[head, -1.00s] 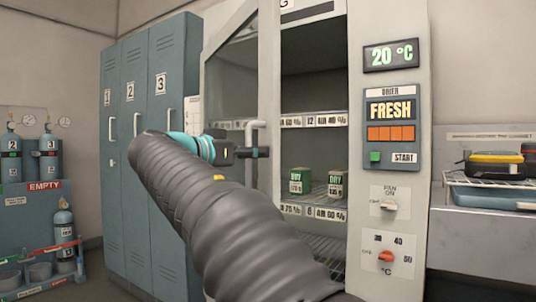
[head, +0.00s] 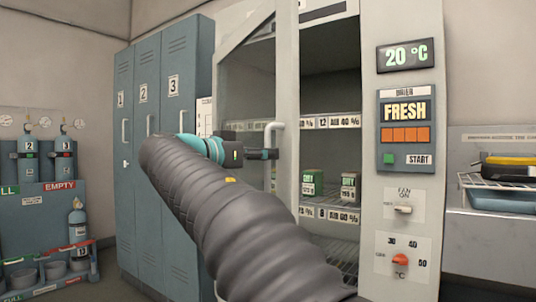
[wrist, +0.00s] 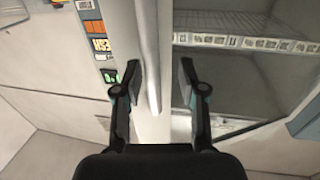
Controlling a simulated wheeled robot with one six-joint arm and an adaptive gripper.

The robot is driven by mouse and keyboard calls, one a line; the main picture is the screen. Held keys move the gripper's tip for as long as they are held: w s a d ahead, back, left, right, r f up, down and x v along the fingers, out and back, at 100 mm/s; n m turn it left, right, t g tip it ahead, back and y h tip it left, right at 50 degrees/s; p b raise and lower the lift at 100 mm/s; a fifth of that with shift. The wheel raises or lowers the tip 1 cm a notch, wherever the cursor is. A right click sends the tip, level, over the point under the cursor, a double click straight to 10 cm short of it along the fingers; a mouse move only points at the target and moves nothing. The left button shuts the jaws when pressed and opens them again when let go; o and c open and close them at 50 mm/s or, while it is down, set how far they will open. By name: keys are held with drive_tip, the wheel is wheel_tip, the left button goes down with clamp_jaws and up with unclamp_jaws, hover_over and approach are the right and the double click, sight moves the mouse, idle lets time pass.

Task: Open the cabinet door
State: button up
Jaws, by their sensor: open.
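The cabinet door is a pale frame (head: 287,100) around a glass pane, left of the control panel on the dryer cabinet. In the head view it seems to stand partly out from the cabinet, with shelves showing to its right. Its upright bar handle (head: 270,135) is on the frame. My gripper (head: 266,154) is at the handle's height, with its tips by the bar. In the wrist view my gripper (wrist: 160,75) is open, and the handle (wrist: 148,55) runs between the two fingers, nearer the left one. I cannot tell whether either finger touches it.
The control panel (head: 405,130) has a display, start button and knobs. Green and white boxes (head: 313,182) stand on a shelf inside. Blue lockers (head: 160,150) are left of the cabinet, a gas bottle rack (head: 40,210) further left. A counter (head: 490,240) is at right.

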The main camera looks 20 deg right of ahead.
drive_tip(key=w+a+p, duration=0.1)
drive_tip(key=a+p, duration=0.1)
drive_tip(key=a, duration=1.1)
drive_tip(key=shift+a+p, duration=0.35)
drive_tip(key=shift+a, duration=0.05)
idle(0.7)
drive_tip(key=shift+w, duration=0.1)
idle(0.3)
